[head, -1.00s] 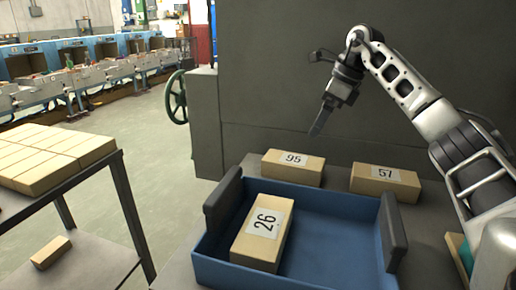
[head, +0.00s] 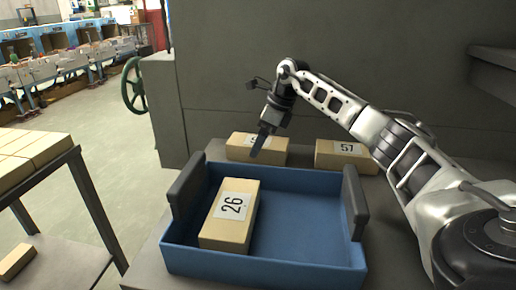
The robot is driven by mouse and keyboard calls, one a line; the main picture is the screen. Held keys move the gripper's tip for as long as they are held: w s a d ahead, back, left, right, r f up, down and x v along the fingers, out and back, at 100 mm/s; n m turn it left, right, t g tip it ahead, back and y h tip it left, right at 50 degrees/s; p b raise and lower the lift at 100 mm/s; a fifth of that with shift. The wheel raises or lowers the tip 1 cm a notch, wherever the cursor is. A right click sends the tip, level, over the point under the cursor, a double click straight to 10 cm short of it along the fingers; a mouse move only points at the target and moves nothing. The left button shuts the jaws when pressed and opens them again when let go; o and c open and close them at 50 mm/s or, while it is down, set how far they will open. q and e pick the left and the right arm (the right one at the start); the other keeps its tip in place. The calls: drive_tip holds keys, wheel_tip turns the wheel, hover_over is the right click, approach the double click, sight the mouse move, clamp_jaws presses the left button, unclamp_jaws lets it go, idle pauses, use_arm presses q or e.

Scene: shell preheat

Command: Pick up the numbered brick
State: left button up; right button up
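Three tan bricks carry white number labels. Brick 26 (head: 231,222) lies inside the blue tray (head: 310,262), toward its left side. Brick 57 (head: 345,156) lies on the bench behind the tray at the right. Another brick (head: 240,149) lies behind the tray at the left; its label is mostly covered by my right gripper, and it read 95 earlier. My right gripper (head: 261,143) points down in front of that brick, over the tray's back edge, with nothing seen in it. I cannot make out a gap between its fingers. My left gripper is out of view.
The tray has raised dark grips (head: 354,203) at both ends, and its right half is empty. A rack (head: 75,180) with plain bricks stands at the left. A dark grey wall (head: 330,70) rises behind the bench.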

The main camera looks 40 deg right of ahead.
drive_tip(key=shift+x, duration=1.3)
drive_tip(key=c, duration=1.3)
drive_tip(key=shift+r, duration=0.1)
